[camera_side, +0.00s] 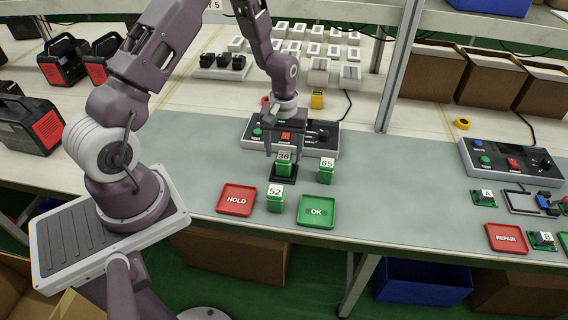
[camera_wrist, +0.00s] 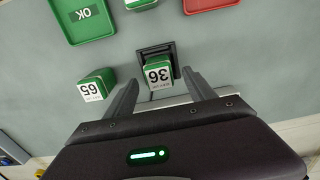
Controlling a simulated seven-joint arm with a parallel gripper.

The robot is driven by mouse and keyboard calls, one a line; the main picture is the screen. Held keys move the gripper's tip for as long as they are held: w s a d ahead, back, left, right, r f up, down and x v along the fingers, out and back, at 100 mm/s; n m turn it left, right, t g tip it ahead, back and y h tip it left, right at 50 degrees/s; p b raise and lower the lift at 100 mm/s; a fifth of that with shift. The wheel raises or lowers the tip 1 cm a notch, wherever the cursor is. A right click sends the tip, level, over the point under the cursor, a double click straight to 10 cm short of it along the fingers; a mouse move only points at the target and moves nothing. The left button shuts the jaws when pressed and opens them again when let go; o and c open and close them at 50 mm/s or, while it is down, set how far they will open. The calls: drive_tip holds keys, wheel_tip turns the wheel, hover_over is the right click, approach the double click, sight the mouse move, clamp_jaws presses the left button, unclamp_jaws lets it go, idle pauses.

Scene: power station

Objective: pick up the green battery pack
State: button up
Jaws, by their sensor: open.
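A green battery pack labelled 36 (camera_side: 284,168) stands in a black holder (camera_side: 283,181) on the grey mat; it also shows in the wrist view (camera_wrist: 159,74). Two more green packs stand nearby: one labelled 65 (camera_side: 326,172) to its right and one labelled 52 (camera_side: 275,199) in front. Pack 65 shows at the left in the wrist view (camera_wrist: 96,85). My gripper (camera_side: 284,152) is open, pointing down over pack 36. In the wrist view its fingers (camera_wrist: 160,78) appear on either side of pack 36; contact cannot be told.
A red HOLD tray (camera_side: 236,199) and a green OK tray (camera_side: 317,212) lie at the front. A control box (camera_side: 325,140) stands close behind the holder. A red REPAIR tray (camera_side: 507,238) and another control box (camera_side: 505,158) are at the right. The mat between is clear.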

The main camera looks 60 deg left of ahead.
wheel_tip(320, 180, down, 3)
drive_tip(key=shift+d+r, duration=0.1)
drive_tip(key=shift+c, duration=0.4)
clamp_jaws()
drive_tip(key=shift+r, duration=0.1)
